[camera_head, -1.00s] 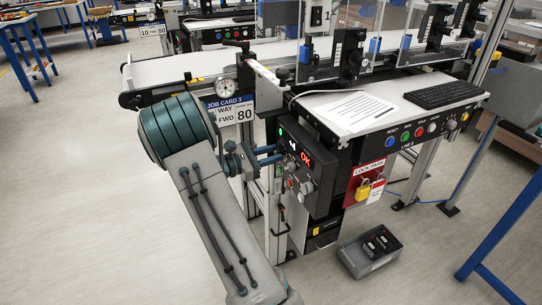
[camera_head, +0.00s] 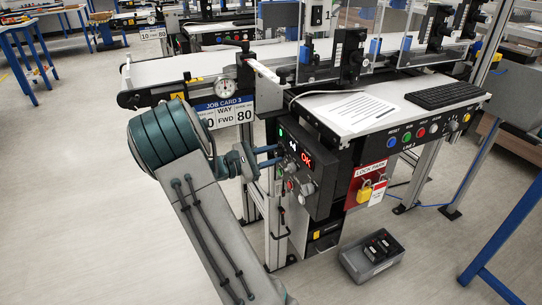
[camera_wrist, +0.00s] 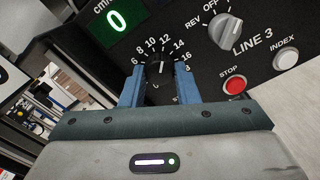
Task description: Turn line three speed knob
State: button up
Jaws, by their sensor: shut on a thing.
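The line three speed knob (camera_wrist: 160,68) is black with a white pointer mark, on a dark panel with a dial scale from about 6 to 16. The pointer is up, near 10 to 12. My gripper (camera_wrist: 160,88) has its blue fingers on either side of the knob and is shut on it. In the head view my gripper (camera_head: 268,156) reaches the left side of the control box (camera_head: 318,178); the knob is too small to make out there. A green display (camera_wrist: 117,20) beside the dial reads 0. The job card (camera_head: 226,112) shows FWD and 80.
A grey REV/OFF selector (camera_wrist: 228,28), a red STOP button (camera_wrist: 235,86) and a white INDEX button (camera_wrist: 285,60) sit right of the knob. A red lock board (camera_head: 366,184) with a yellow padlock hangs beside the box. A grey tray (camera_head: 371,257) lies on the floor.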

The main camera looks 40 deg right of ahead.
jog(key=o, duration=1)
jog(key=shift+a, duration=0.15)
jog(key=p+v, duration=0.2)
jog(key=v, duration=1.1)
jog(key=shift+w+a, duration=0.15)
jog(key=shift+a, duration=0.15)
jog(key=shift+r, duration=0.1)
